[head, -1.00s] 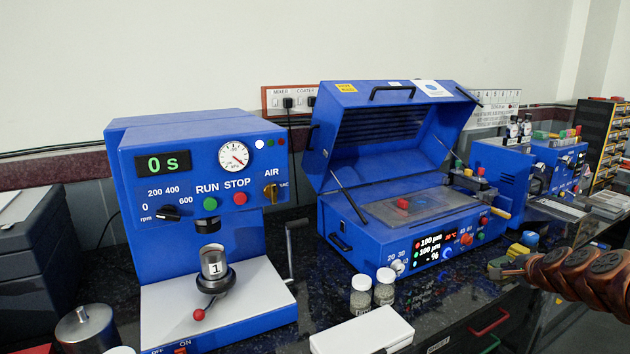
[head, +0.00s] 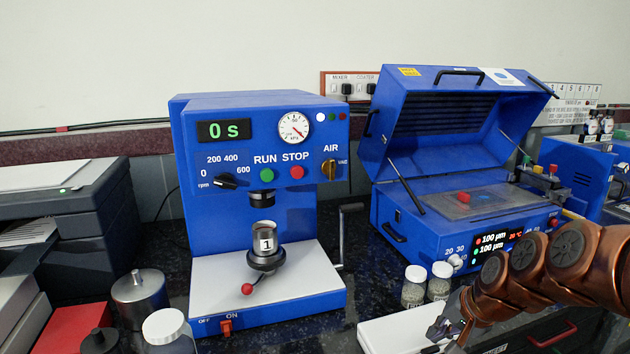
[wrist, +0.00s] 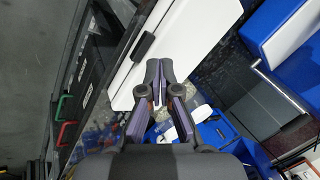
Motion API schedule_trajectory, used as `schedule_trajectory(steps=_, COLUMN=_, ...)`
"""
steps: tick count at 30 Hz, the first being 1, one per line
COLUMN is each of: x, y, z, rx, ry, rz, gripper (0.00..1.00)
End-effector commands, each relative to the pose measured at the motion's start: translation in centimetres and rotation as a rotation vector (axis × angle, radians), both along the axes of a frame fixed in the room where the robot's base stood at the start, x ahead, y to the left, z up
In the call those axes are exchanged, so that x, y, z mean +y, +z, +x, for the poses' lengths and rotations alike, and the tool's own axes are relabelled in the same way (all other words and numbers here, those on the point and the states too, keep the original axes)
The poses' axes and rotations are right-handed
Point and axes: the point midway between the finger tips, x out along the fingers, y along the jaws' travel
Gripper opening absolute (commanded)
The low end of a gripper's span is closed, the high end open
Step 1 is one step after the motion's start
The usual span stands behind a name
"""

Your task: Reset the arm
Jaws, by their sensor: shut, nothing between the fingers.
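My copper-coloured arm reaches in from the right edge of the head view. My gripper (head: 440,332) is at its end, low in the picture, beside and over the right part of a white case (head: 395,332). In the wrist view my gripper (wrist: 159,75) has its dark fingertips together with nothing between them. The white case (wrist: 185,40) lies behind the fingertips there. I cannot tell whether the fingers touch it.
A blue mixer (head: 215,240) holds a cup marked 1 (head: 264,238). A blue coater (head: 385,205) with its lid raised stands to the right. Two small jars (head: 413,287) stand near the case. A steel canister (head: 142,297) and a white-lidded jar (head: 168,330) stand left.

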Motion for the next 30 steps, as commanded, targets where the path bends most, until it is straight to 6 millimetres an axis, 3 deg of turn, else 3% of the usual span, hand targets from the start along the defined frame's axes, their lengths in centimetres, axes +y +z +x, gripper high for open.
schedule_trajectory(steps=1, x=2.0, y=-1.2, z=-2.3, rx=0.041, ry=0.079, rz=-0.035, gripper=0.0)
schedule_trajectory(steps=5, x=5.4, y=-3.8, z=-9.0, rx=0.174, ry=0.269, rz=-0.124, gripper=0.0)
schedule_trajectory(steps=9, x=6.8, y=-5.8, z=-15.4, rx=0.299, ry=0.417, rz=-0.203, gripper=0.0)
schedule_trajectory(steps=12, x=7.0, y=-6.7, z=-18.7, rx=0.368, ry=0.484, rz=-0.237, gripper=0.0)
schedule_trajectory(steps=25, x=6.2, y=-8.8, z=-28.5, rx=0.568, ry=0.646, rz=-0.324, gripper=0.0)
schedule_trajectory(steps=30, x=6.2, y=-6.3, z=-28.3, rx=0.557, ry=0.641, rz=-0.322, gripper=0.0)
